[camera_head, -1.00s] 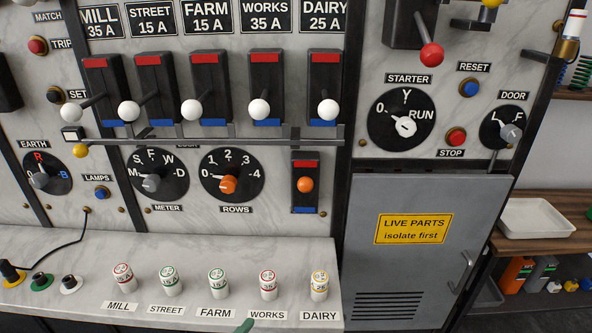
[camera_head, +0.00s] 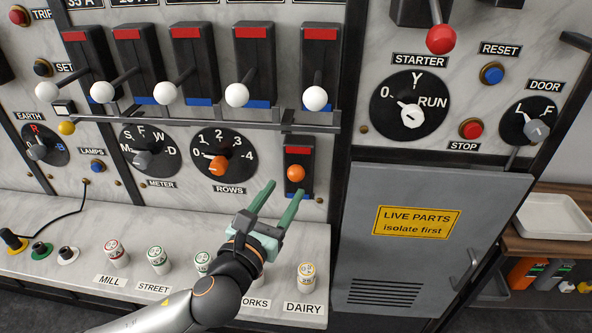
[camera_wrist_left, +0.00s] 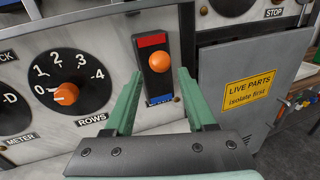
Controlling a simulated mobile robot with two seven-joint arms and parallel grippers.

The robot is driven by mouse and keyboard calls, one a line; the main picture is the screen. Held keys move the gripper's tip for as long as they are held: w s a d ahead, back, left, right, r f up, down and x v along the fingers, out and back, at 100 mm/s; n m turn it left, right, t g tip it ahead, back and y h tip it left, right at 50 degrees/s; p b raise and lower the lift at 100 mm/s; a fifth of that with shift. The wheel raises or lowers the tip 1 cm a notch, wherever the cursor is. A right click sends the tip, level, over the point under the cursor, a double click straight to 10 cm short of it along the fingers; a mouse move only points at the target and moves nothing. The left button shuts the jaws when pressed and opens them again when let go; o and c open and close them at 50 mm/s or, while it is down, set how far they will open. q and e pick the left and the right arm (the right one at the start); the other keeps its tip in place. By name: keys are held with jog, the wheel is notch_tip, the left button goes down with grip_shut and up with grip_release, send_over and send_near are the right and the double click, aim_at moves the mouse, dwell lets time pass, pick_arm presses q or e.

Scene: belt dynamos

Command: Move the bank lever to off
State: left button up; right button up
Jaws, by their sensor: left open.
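A small lever with an orange knob (camera_head: 296,173) stands on a dark plate with a red band at its top and blue at its bottom. No bank label is legible on it. The knob sits near the plate's middle. My left gripper (camera_head: 286,188) is open and empty, with green fingers pointing up at the plate just below the knob. In the left wrist view the knob (camera_wrist_left: 160,62) shows between and slightly beyond the fingertips (camera_wrist_left: 158,74), with no visible contact. My right gripper is not in view.
A horizontal metal bar (camera_head: 200,122) with a yellow knob runs above the plate. Several white-knobbed levers hang above it. The rows dial (camera_head: 219,153) is to the left. A grey cabinet door (camera_head: 425,255) is to the right. Labelled fuses stand on the ledge below, partly behind my arm.

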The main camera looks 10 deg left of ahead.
aim_at(293, 180)
pick_arm(q)
jog(key=x, duration=0.7)
jog(key=shift+f, duration=0.1)
grip_shut()
dwell(0.3)
dwell(1.0)
